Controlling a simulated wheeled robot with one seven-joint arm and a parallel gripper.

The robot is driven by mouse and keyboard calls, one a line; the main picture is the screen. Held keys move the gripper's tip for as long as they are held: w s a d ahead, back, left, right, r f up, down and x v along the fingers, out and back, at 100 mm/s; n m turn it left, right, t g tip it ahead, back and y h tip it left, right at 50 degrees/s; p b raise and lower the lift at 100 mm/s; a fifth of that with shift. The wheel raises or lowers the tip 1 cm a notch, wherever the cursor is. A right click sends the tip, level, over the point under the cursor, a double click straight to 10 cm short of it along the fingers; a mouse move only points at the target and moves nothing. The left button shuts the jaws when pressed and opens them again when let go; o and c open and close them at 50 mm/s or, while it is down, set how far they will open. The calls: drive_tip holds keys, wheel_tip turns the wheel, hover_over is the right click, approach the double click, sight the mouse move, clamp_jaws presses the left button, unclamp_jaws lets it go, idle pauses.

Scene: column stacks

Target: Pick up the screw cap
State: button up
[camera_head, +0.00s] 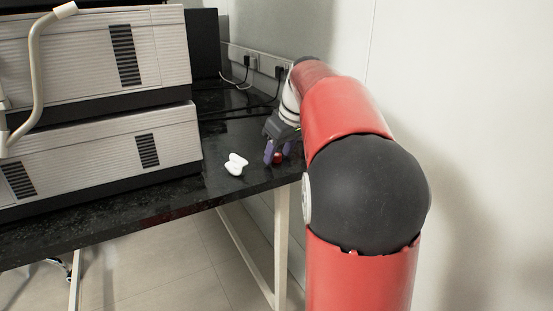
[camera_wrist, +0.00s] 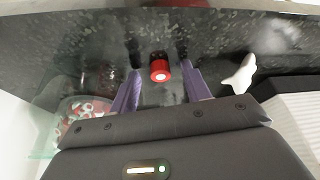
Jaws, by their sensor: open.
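The screw cap (camera_wrist: 160,70) is a small red cylinder with a pale round centre on the dark speckled bench top. In the head view the red cap (camera_head: 278,158) shows near the bench's right front corner, partly hidden by a finger. My gripper (camera_wrist: 160,73) is open with its purple fingers on either side of the cap. I see dark gaps between the cap and both fingers in the wrist view. In the head view my gripper (camera_head: 277,153) points down at the bench, low over the cap.
A white lobed object (camera_head: 236,164) lies left of my gripper, also in the wrist view (camera_wrist: 240,74). A clear container (camera_wrist: 78,118) with several red and white pieces is at the wrist view's left. Stacked grey instruments (camera_head: 95,160) fill the left; a wall (camera_head: 480,110) bounds the right.

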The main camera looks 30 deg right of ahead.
clamp_jaws()
drive_tip(key=shift+r, duration=0.2)
idle(0.3)
